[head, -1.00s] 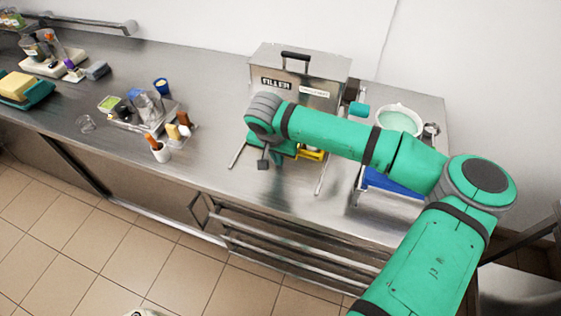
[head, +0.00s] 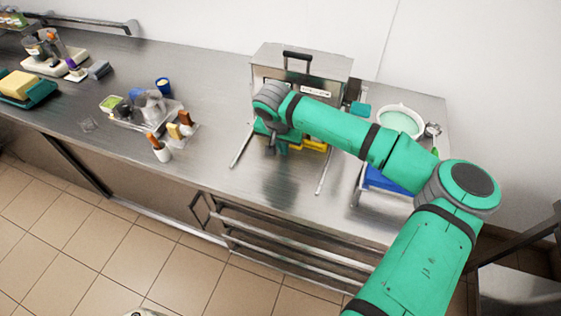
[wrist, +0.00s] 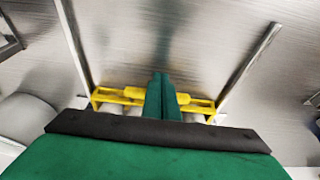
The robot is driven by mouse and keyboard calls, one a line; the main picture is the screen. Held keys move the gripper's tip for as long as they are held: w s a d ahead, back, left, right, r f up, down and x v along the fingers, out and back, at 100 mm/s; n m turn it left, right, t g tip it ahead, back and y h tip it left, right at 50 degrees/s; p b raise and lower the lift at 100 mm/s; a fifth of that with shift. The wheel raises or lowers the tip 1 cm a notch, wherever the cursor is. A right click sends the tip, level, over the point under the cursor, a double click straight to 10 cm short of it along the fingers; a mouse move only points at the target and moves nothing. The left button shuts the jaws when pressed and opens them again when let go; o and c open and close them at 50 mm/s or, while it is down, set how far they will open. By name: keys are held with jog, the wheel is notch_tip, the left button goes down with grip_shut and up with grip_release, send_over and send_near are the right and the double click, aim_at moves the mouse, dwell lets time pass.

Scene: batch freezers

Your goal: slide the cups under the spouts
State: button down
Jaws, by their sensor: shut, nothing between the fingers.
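The steel filler machine (head: 322,66) stands at the back of the counter, with my arm across its front. Two metal guide rails run out from it; the left rail (head: 241,149) and right rail (head: 326,174) show in the head view. A yellow carrier (head: 314,145) lies between the rails under the machine's front. In the wrist view the yellow carrier (wrist: 198,105) spans the rails. My gripper (wrist: 161,78) is shut and empty, its green fingers overlapping the carrier's middle; contact is unclear. Pale shapes beside the carrier may be cups, mostly hidden. The spouts are hidden.
A white bowl (head: 400,121) above a blue item (head: 388,180) stands right of the filler. A tray of containers (head: 133,124) and a white cup with an orange-handled tool (head: 162,154) stand left. The counter before the rails is clear.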

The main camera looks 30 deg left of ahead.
jog(key=shift+w+a, duration=0.25)
jog(key=shift+w, duration=0.8)
jog(key=shift+w+a, duration=0.2)
jog(key=shift+w, duration=0.8)
jog(key=shift+s+a, duration=0.1)
jog(key=shift+a, duration=0.05)
jog(key=shift+s, duration=0.25)
jog(key=shift+s+d, duration=0.3)
jog(key=shift+s+v, duration=0.2)
jog(key=shift+v, duration=0.9)
jog(key=shift+s+v, duration=0.2)
jog(key=shift+v, duration=0.9)
jog(key=shift+s+d+r, duration=0.1)
jog(key=shift+s+r, duration=0.3)
jog(key=shift+s, duration=0.05)
